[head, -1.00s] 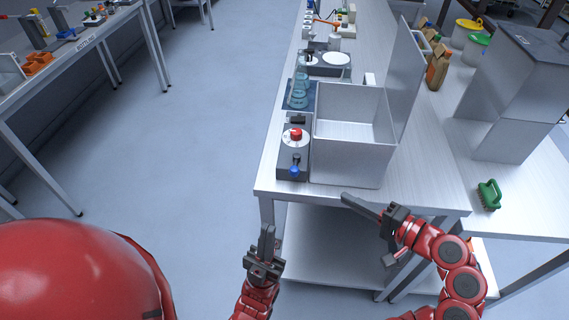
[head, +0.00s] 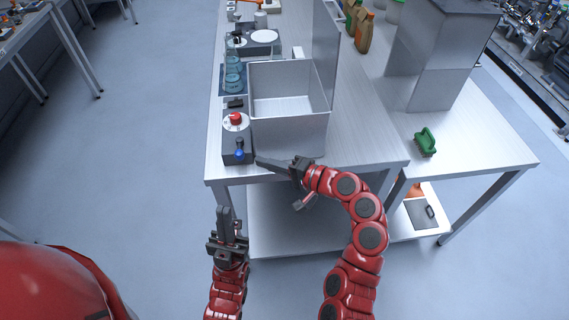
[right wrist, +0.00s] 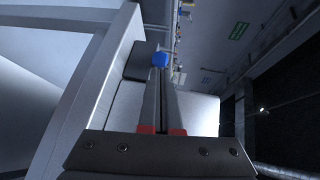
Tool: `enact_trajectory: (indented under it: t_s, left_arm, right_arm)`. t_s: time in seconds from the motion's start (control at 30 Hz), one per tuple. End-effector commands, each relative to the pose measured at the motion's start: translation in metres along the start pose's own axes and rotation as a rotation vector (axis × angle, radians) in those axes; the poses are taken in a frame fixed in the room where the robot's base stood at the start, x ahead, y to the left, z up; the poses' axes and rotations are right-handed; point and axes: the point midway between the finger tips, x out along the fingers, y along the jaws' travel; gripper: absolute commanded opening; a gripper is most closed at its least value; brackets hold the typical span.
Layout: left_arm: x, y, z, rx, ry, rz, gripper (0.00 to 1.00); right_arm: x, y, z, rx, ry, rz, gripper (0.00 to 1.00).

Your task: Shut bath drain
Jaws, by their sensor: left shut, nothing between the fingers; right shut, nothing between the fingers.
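The bath (head: 290,135) is an open-topped, pale metal box with a raised lid (head: 326,50), standing on the bench's near end. A grey control box (head: 237,136) with a red knob (head: 236,118) is on its left side. A small blue handle (head: 239,154), which looks like the drain tap, is at that box's near end; it also shows in the right wrist view (right wrist: 160,59). My right gripper (head: 260,161) is shut and empty, its tips just right of the blue handle; contact cannot be told. My left gripper (head: 225,210) is shut and empty, below the bench's near edge.
Glass flasks (head: 233,78) stand behind the control box. The bench (head: 365,130) is clear right of the bath. Open floor (head: 150,150) lies to the left.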

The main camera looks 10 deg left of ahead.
Motion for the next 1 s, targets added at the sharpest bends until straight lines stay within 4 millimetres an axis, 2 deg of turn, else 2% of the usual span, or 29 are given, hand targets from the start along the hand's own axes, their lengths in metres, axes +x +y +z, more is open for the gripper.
enact_trajectory:
  t_s: [0.1,0.3,0.77,1.0]
  left_arm:
    - [0.010,-0.001,-0.002,0.000,0.000,0.000,0.00]
    - [0.014,-0.001,-0.002,0.000,0.000,0.000,0.00]
    - [0.014,-0.001,-0.002,0.000,0.000,0.000,0.00]
    - [0.024,-0.001,-0.004,0.000,0.000,0.000,0.00]
  right_arm:
    - [0.019,-0.003,0.001,0.001,-0.004,0.001,0.00]
    - [0.036,-0.001,0.000,0.000,-0.001,0.001,0.00]
    - [0.039,0.000,0.000,0.002,0.003,0.000,0.00]
    - [0.040,-0.002,0.003,0.017,0.057,-0.002,0.00]
